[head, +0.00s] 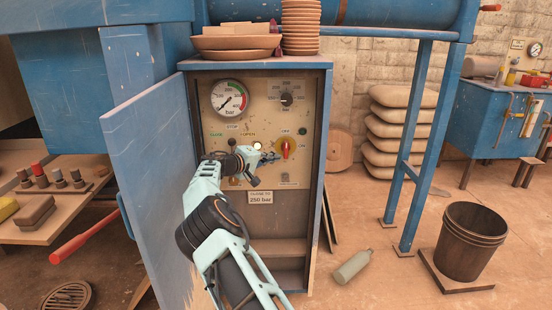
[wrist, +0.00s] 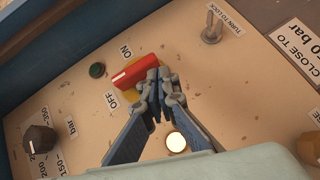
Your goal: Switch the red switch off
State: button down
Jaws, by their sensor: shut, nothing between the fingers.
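The red switch (head: 286,147) is a rotary handle on a yellow disc, on the panel of the open blue cabinet. In the head view OFF is printed above it and ON to its right. In the wrist view the red switch (wrist: 134,72) has its white-marked end between the ON label (wrist: 126,52) and the OFF label (wrist: 111,101), pointing roughly toward the panel's top; I cannot tell the exact setting. My gripper (head: 273,157) is shut and empty, just left of the switch. Its fingertips (wrist: 160,90) overlap the switch's inner end in the wrist view; contact is unclear.
A lit lamp (wrist: 176,142) and a dark selector knob (wrist: 40,140) are on the same panel. A key switch (wrist: 212,27) is below the red switch. The blue cabinet door (head: 150,170) stands open at the left. Bowls (head: 236,43) are stacked on top.

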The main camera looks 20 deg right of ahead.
jog(key=v, duration=0.6)
